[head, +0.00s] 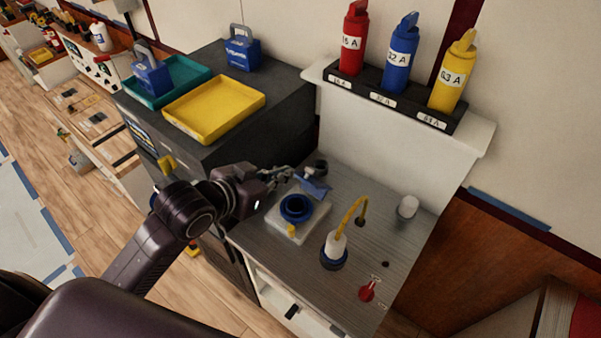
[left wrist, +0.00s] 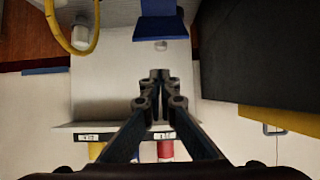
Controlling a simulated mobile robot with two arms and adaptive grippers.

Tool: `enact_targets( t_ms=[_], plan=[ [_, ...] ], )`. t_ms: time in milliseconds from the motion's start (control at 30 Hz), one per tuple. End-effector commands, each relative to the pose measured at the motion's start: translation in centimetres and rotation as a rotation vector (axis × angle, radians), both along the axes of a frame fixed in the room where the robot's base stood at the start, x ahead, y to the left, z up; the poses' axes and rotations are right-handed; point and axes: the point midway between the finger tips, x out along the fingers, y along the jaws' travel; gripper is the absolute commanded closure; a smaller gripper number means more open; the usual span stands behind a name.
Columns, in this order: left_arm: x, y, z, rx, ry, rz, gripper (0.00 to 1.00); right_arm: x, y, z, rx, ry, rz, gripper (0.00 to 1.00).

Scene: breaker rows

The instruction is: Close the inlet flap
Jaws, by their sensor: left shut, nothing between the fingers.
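The inlet is a round blue ring (head: 296,207) on a white square base, standing on the grey counter. Its blue flap (head: 316,188) stands raised at the ring's back right side, so the ring's opening is uncovered. In the left wrist view the flap (left wrist: 161,22) is at the top centre, beyond my fingertips. My left gripper (head: 318,168) is shut and empty, just behind the flap in the head view. Its closed fingers also show in the left wrist view (left wrist: 158,76). I cannot tell whether they touch the flap. My right gripper is not in view.
A white bottle with a yellow bent tube (head: 350,215) stands right of the inlet. A white cup (head: 408,206) and a red knob (head: 368,291) are farther right. Red, blue and yellow bottles stand on the shelf rack (head: 390,98). A dark cabinet (head: 285,100) with trays is at left.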

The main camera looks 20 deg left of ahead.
Motion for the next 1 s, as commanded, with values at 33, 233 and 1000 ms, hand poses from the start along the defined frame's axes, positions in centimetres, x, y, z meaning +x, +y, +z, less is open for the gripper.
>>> enact_targets(
  t_ms=[33, 233, 1000],
  plan=[
    [0.5, 0.0, 0.6, -0.006, -0.015, -0.004, 1.00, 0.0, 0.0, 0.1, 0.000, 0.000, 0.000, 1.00],
    [2.2, -0.6, 0.3, -0.016, -0.024, -0.005, 1.00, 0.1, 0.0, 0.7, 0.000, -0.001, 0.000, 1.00],
    [6.6, -2.2, -5.9, -0.011, -0.021, -0.006, 1.00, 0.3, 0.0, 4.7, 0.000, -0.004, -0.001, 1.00]
  ],
)
